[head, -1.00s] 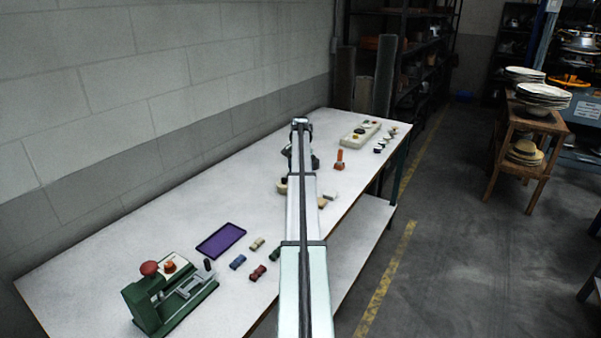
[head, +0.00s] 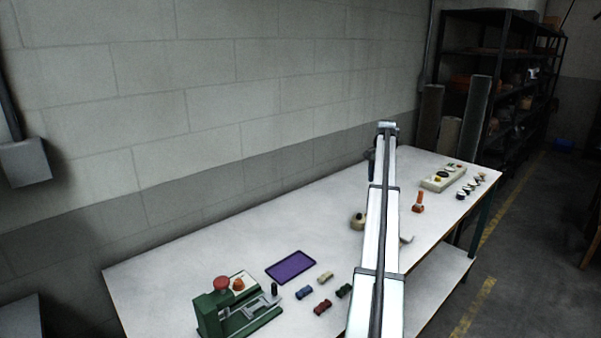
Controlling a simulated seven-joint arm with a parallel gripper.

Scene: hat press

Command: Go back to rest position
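My arm reaches out over the white table (head: 200,262) in the head view, running from the bottom edge up toward the far part of the table. Its end is near the top of the arm, above the table's far half. My gripper's fingers are hidden behind the arm links, so I cannot see whether they are open or shut, or whether they hold anything.
A green press (head: 238,310) with a red knob stands at the near left. A purple tray (head: 291,267) and several small toy cars (head: 305,292) lie beside it. A beige tape-like object (head: 357,221) sits left of my arm. An orange-red object (head: 418,203), a control box (head: 443,178) and several small pieces (head: 472,187) are at the far right. A wall runs behind.

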